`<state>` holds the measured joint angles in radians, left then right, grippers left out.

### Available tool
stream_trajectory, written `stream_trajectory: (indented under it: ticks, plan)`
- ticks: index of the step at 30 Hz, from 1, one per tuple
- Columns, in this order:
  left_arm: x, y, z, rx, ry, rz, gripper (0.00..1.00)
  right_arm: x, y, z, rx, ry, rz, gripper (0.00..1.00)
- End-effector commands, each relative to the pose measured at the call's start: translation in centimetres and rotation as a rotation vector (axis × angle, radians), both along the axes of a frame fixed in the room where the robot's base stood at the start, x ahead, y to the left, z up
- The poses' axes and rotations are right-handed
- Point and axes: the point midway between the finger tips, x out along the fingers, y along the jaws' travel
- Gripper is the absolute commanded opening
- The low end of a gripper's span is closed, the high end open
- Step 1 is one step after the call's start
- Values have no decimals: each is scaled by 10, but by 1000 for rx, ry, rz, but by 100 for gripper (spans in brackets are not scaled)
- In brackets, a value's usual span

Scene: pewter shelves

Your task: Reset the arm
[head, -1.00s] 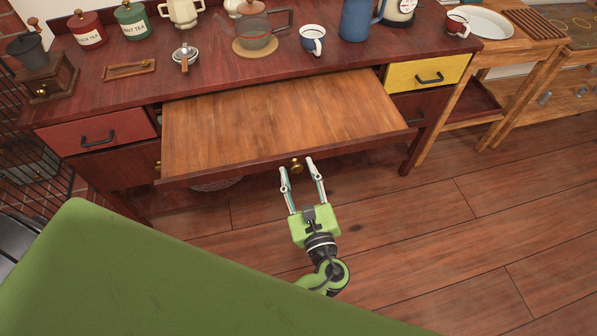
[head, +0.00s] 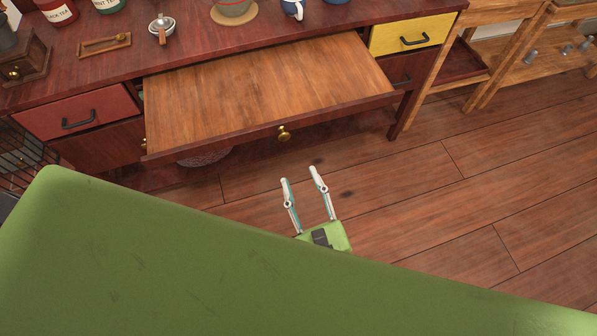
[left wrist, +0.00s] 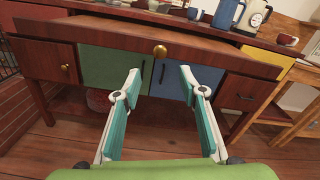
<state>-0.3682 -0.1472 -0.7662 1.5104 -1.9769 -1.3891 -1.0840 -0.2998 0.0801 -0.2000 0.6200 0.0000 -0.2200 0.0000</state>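My left gripper (head: 302,180) is in the head view, low in front of the desk, over the wooden floor. Its two fingers are apart with nothing between them. In the left wrist view the open fingers (left wrist: 158,78) point toward the desk front, with the brass knob (left wrist: 160,51) above and beyond the gap. In the head view the same knob (head: 284,133) is on the front edge of the pulled-out wooden board (head: 262,100), and the gripper is clear of it. My left arm is mostly hidden behind my green body. My right gripper is not in view.
The dark red desk (head: 221,55) has a red drawer (head: 78,112) and a yellow drawer (head: 411,35). Green (left wrist: 108,68) and blue (left wrist: 173,80) fronts show beneath the board. A wooden side table (head: 432,80) stands at right. The floor (head: 430,210) in front is open.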

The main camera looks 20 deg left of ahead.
Motion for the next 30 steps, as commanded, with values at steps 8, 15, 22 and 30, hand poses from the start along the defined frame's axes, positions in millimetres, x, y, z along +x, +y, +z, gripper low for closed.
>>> stream_trajectory:
  ticks: [8, 15, 22, 30]
  plan:
    - [0, 0, 0, 0, 0, 0, 38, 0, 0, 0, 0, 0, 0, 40]
    - [0, 0, -1, -1, 1, 0, 38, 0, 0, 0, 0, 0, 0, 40]
    - [0, 8, -67, -105, 120, -27, 38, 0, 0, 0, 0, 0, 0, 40]
    - [-54, 44, -258, -540, 433, 64, 38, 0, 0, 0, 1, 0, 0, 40]
